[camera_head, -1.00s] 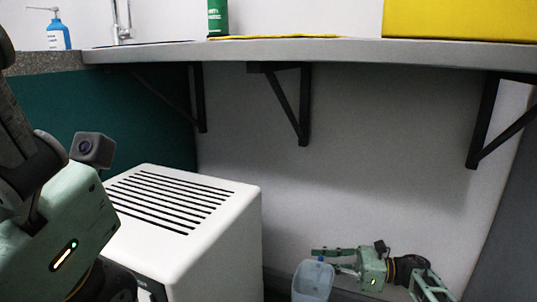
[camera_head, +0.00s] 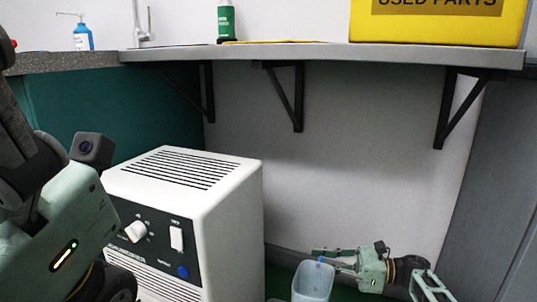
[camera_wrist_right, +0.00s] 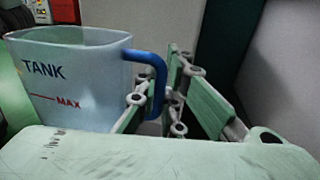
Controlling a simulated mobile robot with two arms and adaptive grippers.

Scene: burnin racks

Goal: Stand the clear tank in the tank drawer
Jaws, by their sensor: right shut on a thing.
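The clear tank (camera_head: 312,283) is at the bottom of the head view, low beside the white machine. In the right wrist view the tank (camera_wrist_right: 75,85) is upright, with "TANK" and a red "MAX" line on its side and a blue handle (camera_wrist_right: 156,75). My right gripper (camera_head: 330,256) is at the tank's handle; in the wrist view its fingers (camera_wrist_right: 160,95) are shut on the handle. The tank's lower part is cut off in both views. My left arm shows large at the left of the head view, but its fingertips are out of frame. No tank drawer can be made out.
A white machine (camera_head: 225,215) with top vents, a knob and a switch stands at centre left. A shelf (camera_head: 330,55) on black brackets runs above, carrying a yellow "USED PARTS" box (camera_head: 435,22) and a green bottle (camera_head: 226,20). Wall space below the shelf is clear.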

